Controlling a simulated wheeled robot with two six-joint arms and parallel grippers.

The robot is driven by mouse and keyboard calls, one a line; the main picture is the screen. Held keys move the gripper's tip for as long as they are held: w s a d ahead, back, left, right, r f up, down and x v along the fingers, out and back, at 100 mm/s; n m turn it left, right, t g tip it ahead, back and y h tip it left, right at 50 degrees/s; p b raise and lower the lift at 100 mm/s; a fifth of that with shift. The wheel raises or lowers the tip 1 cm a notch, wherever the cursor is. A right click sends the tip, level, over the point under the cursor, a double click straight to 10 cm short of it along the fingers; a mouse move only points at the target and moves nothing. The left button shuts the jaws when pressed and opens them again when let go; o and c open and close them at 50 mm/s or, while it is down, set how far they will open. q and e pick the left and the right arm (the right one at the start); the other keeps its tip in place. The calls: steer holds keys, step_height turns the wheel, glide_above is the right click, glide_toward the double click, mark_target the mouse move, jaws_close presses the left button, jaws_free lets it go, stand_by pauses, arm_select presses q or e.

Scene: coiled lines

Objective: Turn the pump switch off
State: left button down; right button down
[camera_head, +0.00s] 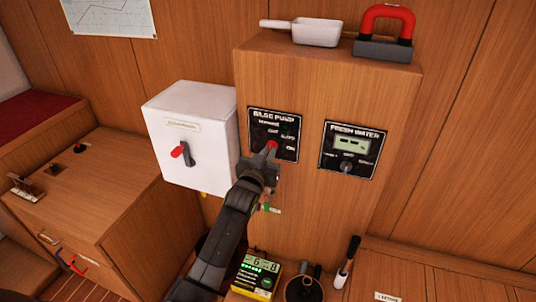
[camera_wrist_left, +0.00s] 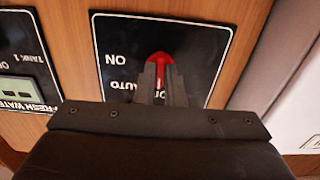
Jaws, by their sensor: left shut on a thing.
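The bilge pump panel (camera_head: 262,124) is a black plate on the wooden cabinet front, with labels for off, auto and on. Its red switch knob (camera_head: 272,145) shows low on the panel, and in the left wrist view (camera_wrist_left: 158,58) its red tip sticks out beyond the fingers. My left gripper (camera_head: 268,157) is at the panel, its fingers (camera_wrist_left: 158,82) shut on the knob. The fingers hide most of the knob and part of a label, so I cannot tell its exact setting. My right gripper is not in view.
A white box (camera_head: 205,120) with a red-tipped handle (camera_head: 178,152) is left of the panel. A fresh water panel (camera_head: 352,150) is to the right. A white scoop (camera_head: 318,32) and a red-handled block (camera_head: 385,48) lie on top. A yellow meter (camera_head: 256,278) stands below.

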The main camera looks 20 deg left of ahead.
arm_select(q)
steer(key=c, duration=1.5)
jaws_free()
steer(key=s+b, duration=0.1)
steer(key=s, duration=0.4)
steer(key=s+b, duration=0.1)
steer(key=s, duration=0.5)
steer(key=s+b, duration=0.1)
steer(key=s, duration=0.5)
steer(key=shift+s+a, duration=0.2)
steer(key=shift+a, duration=0.1)
